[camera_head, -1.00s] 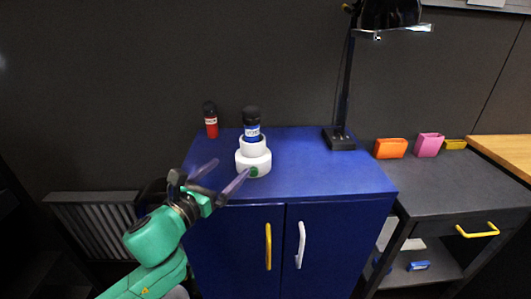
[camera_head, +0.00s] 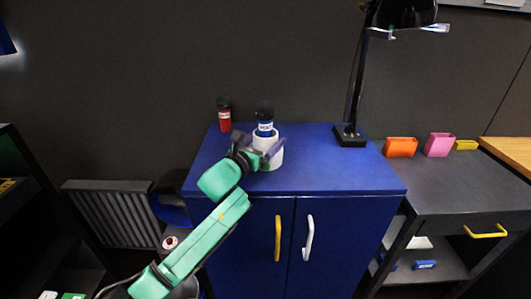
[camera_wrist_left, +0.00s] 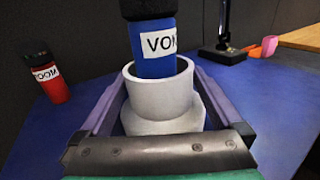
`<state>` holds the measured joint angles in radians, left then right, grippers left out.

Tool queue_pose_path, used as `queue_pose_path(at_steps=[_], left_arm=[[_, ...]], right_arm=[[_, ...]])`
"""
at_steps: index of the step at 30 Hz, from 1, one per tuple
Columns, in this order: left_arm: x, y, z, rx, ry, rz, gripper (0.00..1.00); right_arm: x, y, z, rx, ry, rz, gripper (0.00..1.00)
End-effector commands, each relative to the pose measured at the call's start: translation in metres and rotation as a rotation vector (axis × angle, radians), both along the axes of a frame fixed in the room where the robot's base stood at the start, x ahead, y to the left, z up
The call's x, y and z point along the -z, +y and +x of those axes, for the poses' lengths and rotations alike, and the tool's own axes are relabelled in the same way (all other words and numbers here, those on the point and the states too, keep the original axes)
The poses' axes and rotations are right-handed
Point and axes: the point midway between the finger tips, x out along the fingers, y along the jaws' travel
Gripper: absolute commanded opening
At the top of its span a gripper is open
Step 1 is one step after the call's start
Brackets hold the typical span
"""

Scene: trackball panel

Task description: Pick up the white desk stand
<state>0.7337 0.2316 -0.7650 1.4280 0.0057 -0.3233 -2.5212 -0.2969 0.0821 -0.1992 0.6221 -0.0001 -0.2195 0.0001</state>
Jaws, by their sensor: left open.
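The white desk stand (camera_head: 276,158) stands upright on top of the blue cabinet (camera_head: 330,178). It has a wide base and a narrower cup, which shows from above in the left wrist view (camera_wrist_left: 160,100). A blue bottle (camera_head: 265,126) with a black cap and white label stands in the cup; it also shows in the left wrist view (camera_wrist_left: 152,45). My left gripper (camera_head: 264,146) is open, with its fingers on either side of the stand. In the left wrist view its fingers (camera_wrist_left: 158,103) flank the cup. I cannot tell whether they touch it. My right gripper is not in view.
A red bottle (camera_head: 224,117) stands behind and left of the stand. A black desk lamp (camera_head: 350,135) stands at the cabinet's back right. Orange (camera_head: 401,147) and pink (camera_head: 439,145) holders sit on the dark side table (camera_head: 450,185). The cabinet top's right part is clear.

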Motion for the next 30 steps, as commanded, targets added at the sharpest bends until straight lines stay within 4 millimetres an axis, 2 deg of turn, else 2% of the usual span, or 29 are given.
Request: queue_pose_path(at_steps=[1, 5, 14, 17, 20, 23, 27, 30], left_arm=[[0.0, 0.0, 0.0, 0.0, 0.0, 0.0, 0.89], [0.0, 0.0, 0.0, 0.0, 0.0, 0.0, 0.39], [-0.003, 0.0, 0.0, 0.001, -0.003, -0.002, 0.38], [-0.01, 0.0, 0.0, 0.002, -0.003, -0.002, 0.38], [-0.027, 0.001, 0.0, 0.001, -0.007, 0.0, 0.38], [-0.059, 0.001, 0.0, 0.001, -0.013, 0.002, 0.38], [-0.116, 0.001, -0.001, -0.001, -0.013, 0.003, 0.38], [-0.151, 0.001, -0.001, -0.002, -0.011, 0.002, 0.38]], right_arm=[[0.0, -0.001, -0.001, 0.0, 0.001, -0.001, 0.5], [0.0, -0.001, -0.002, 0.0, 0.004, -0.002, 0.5], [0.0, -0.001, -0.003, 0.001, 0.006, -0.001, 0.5], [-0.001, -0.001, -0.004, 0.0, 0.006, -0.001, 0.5], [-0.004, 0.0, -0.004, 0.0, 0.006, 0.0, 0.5], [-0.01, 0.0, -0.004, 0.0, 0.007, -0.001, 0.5], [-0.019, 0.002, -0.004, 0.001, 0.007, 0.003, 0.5], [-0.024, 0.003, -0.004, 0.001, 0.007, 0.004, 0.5]])
